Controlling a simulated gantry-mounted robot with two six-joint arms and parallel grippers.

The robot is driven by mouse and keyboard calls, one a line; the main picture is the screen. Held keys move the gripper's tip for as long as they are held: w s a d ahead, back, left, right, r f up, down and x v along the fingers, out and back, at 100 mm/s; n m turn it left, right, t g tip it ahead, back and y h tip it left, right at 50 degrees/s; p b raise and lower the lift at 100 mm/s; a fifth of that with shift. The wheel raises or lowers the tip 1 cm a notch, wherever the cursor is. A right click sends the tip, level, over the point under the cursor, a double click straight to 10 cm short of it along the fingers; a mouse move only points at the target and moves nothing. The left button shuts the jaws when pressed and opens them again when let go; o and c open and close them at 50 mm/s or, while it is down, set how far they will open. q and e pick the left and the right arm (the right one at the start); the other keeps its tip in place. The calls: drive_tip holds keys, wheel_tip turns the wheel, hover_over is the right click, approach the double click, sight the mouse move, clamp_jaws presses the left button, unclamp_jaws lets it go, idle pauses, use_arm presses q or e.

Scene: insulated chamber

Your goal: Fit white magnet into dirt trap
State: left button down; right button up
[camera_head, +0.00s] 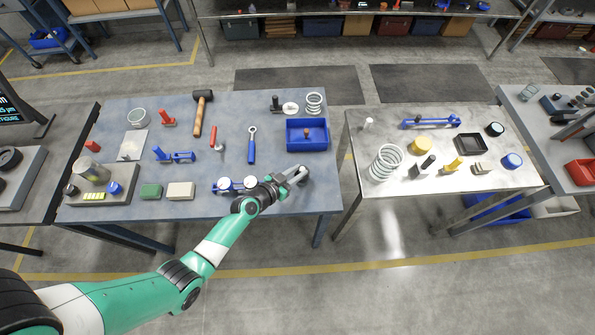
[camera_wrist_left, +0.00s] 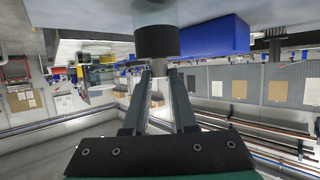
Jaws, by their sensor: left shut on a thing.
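My left gripper (camera_head: 301,174) reaches over the front right edge of the blue-grey table in the head view. In the left wrist view, its fingers (camera_wrist_left: 163,72) are shut on a cylindrical piece (camera_wrist_left: 157,42) with a broad dark end and a narrow grey stem. I cannot tell if this piece is the white magnet. In the head view, the held piece is too small to make out. White discs sit on a blue fixture (camera_head: 236,186) beside the wrist, and a white disc (camera_head: 290,108) lies further back. I cannot tell which thing is the dirt trap. My right gripper is not in view.
A blue bin (camera_head: 306,147) stands behind the gripper; a blue box also shows in the left wrist view (camera_wrist_left: 215,36).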

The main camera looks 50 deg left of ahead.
use_arm(q)
drive_tip(key=c, duration=0.6)
unclamp_jaws()
drive_tip(key=shift+c, duration=0.2)
drive_tip(key=shift+s+r, duration=0.25)
drive_tip(key=shift+s, duration=0.15)
drive_tip(key=p+v, duration=0.2)
drive_tip(key=v, duration=0.8)
drive_tip(key=shift+s, duration=0.35)
drive_tip(key=shift+d, duration=0.1)
